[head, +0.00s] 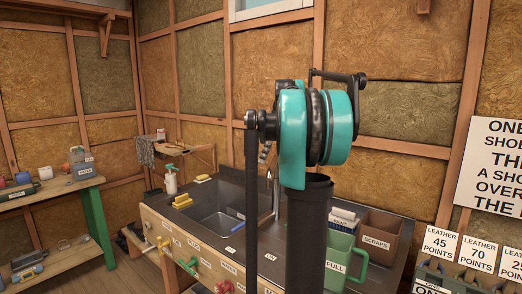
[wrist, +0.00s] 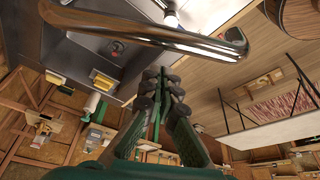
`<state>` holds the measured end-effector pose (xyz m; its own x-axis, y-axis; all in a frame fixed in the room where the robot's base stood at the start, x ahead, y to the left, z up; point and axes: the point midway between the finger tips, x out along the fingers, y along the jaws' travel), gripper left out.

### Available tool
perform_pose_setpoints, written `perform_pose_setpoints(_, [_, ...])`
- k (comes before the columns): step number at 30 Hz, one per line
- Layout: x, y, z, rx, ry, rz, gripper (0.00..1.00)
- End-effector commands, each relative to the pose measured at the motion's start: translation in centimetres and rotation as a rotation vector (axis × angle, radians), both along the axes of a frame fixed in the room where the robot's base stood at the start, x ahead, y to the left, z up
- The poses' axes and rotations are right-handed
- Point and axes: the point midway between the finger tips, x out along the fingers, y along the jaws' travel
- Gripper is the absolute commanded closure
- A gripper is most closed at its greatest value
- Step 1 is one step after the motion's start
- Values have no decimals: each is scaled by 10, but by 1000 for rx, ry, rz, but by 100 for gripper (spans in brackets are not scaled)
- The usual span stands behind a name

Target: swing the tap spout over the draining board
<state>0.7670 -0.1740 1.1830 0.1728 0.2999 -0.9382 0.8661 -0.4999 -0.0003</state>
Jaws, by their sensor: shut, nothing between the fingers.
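The chrome tap (head: 272,184) stands at the back of the metal sink (head: 217,207), partly hidden by my arm in the head view. In the wrist view its spout (wrist: 150,32) is a bent shiny tube crossing the top, with the sink drain behind it. Flat metal lies to the right of the basin (head: 264,232), mostly behind my arm; I cannot tell whether it is the draining board. My gripper (wrist: 160,76) has its dark fingertips together and empty, just below the spout in the picture. Contact cannot be told.
Yellow sponges (head: 182,201) and a spray bottle (head: 171,180) are left of the basin. A blue item (head: 237,214) lies in it. Knobs (head: 163,243) line the front.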

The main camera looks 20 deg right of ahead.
Motion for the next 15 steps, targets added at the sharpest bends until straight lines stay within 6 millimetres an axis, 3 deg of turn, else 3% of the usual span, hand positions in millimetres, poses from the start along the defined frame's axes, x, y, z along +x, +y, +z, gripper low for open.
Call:
perform_pose_setpoints(6, [-8, -15, -3, 0, -1, 0, 100])
perform_pose_setpoints(15, [-9, -16, -4, 0, -1, 2, 100])
